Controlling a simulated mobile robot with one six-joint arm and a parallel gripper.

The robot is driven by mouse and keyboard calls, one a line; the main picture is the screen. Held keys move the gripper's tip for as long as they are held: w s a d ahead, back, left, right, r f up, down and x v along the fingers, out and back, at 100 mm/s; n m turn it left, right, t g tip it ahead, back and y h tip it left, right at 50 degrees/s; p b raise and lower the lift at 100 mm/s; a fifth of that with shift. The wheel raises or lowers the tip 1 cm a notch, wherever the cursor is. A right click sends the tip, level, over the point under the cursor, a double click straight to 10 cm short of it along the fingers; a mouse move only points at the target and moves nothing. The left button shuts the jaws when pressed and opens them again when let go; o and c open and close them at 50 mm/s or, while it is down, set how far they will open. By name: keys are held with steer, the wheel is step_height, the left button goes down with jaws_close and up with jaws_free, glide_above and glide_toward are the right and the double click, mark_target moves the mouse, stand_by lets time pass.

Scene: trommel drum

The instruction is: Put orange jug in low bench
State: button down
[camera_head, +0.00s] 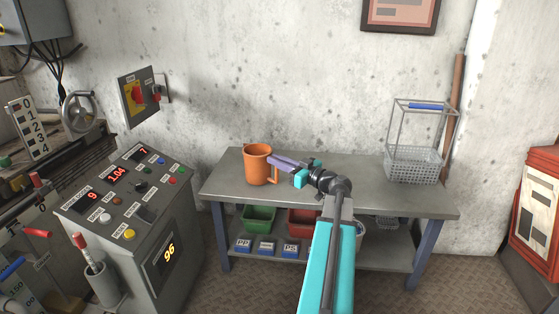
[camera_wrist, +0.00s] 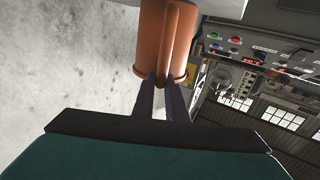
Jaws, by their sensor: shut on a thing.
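An orange jug (camera_head: 257,165) is upright over the left part of the grey bench (camera_head: 222,184), its handle facing right. I cannot tell whether its base touches the bench top. My gripper (camera_head: 272,163) reaches in from the right and is shut on the jug's handle. In the wrist view the orange jug (camera_wrist: 150,40) stands ahead, its handle between the two dark fingers of my gripper (camera_wrist: 160,82). The lower part of the handle is partly hidden by the fingers.
A wire basket (camera_head: 413,165) stands at the bench's right end. The lower shelf holds a green bin (camera_head: 258,219), a red bin (camera_head: 303,222) and several small blue-labelled boxes (camera_head: 266,246). A control console (camera_head: 130,215) stands left. The bench top's middle is mostly clear behind my arm.

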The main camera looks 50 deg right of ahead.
steer(key=shift+f+b, duration=0.4)
steer(key=c, duration=1.7)
jaws_free()
steer(key=s+p, duration=0.1)
steer(key=s, duration=0.3)
steer(key=s+p, duration=0.1)
steer(key=s, duration=0.4)
steer(key=s+p, duration=0.1)
steer(key=s, duration=0.3)
steer(key=shift+s+d+f+p, duration=0.15)
steer(key=shift+s+d+p, duration=0.1)
steer(key=shift+s+p, duration=0.15)
